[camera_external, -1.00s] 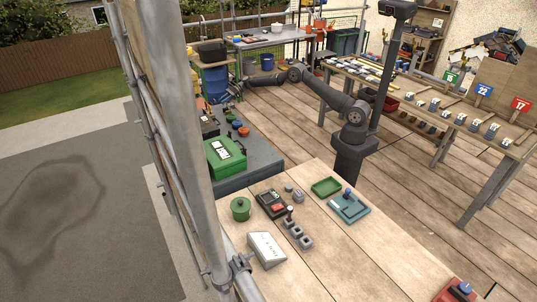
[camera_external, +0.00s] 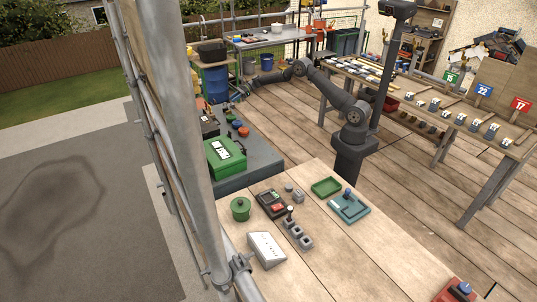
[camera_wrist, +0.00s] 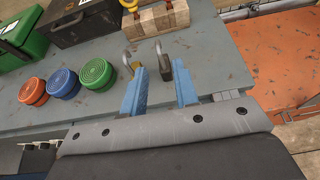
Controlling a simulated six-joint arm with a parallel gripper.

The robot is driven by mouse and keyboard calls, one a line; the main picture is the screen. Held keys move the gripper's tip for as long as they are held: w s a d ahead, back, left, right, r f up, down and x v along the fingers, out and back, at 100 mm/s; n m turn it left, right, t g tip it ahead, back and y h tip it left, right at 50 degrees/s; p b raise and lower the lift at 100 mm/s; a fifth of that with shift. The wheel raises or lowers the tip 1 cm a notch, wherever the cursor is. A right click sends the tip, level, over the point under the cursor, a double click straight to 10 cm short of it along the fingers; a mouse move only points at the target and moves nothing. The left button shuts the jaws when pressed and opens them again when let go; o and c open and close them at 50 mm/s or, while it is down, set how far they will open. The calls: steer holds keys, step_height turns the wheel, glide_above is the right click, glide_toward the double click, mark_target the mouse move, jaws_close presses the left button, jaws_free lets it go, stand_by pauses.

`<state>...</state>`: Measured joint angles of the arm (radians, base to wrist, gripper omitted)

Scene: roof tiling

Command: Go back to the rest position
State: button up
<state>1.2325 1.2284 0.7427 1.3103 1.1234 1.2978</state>
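In the wrist view my gripper (camera_wrist: 158,66) shows two blue fingers standing apart over a grey-blue bench top (camera_wrist: 215,60). A dark padlock (camera_wrist: 166,72) with a raised shackle shows in the gap between the fingertips; I cannot tell whether any finger touches it. A second padlock shackle (camera_wrist: 127,60) shows beside the left finger, its lower part hidden. In the external view my arm reaches left from its base toward the bench, and the gripper (camera_external: 236,92) is small there, near the bench's far end.
Orange, blue and green round tins (camera_wrist: 64,83) sit left of the fingers. A wooden block (camera_wrist: 157,18), a dark toolbox (camera_wrist: 83,22) and a green case (camera_external: 225,157) stand on the bench. A blue barrel (camera_external: 215,83) stands behind it. Open plank floor (camera_external: 275,115) lies right of the bench.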

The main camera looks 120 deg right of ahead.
steer(key=x, duration=0.8)
steer(key=shift+w+r, duration=0.1)
steer(key=shift+r, duration=0.2)
step_height(320, 180, up, 4)
steer(key=shift+f, duration=0.2)
steer(key=w+d+r+v, duration=0.1)
steer(key=r+v, duration=0.1)
steer(key=v, duration=1.1)
steer(key=w+a+n+y, duration=0.1)
steer(key=w+a, duration=0.5)
steer(key=w, duration=0.2)
steer(key=w+a+n+y, duration=0.1)
steer(key=w+a, duration=0.6)
steer(key=w+a+n+y, duration=0.1)
steer(key=w+a, duration=0.5)
steer(key=w, duration=0.2)
steer(key=shift+w+a+r+y, duration=0.15)
steer(key=shift+w+a+y, duration=0.15)
steer(key=shift+w+a, duration=0.05)
steer(key=w+a+n+y, duration=0.1)
steer(key=w+a, duration=0.4)
steer(key=a, duration=0.4)
steer(key=w+a+n+g+y, duration=0.1)
steer(key=w+a, duration=0.4)
steer(key=a, duration=0.5)
steer(key=w+a+n+g+y, duration=0.1)
steer(key=w+a, duration=0.3)
steer(key=a, duration=0.5)
steer(key=shift+w+a, duration=0.2)
steer(key=shift+w, duration=0.2)
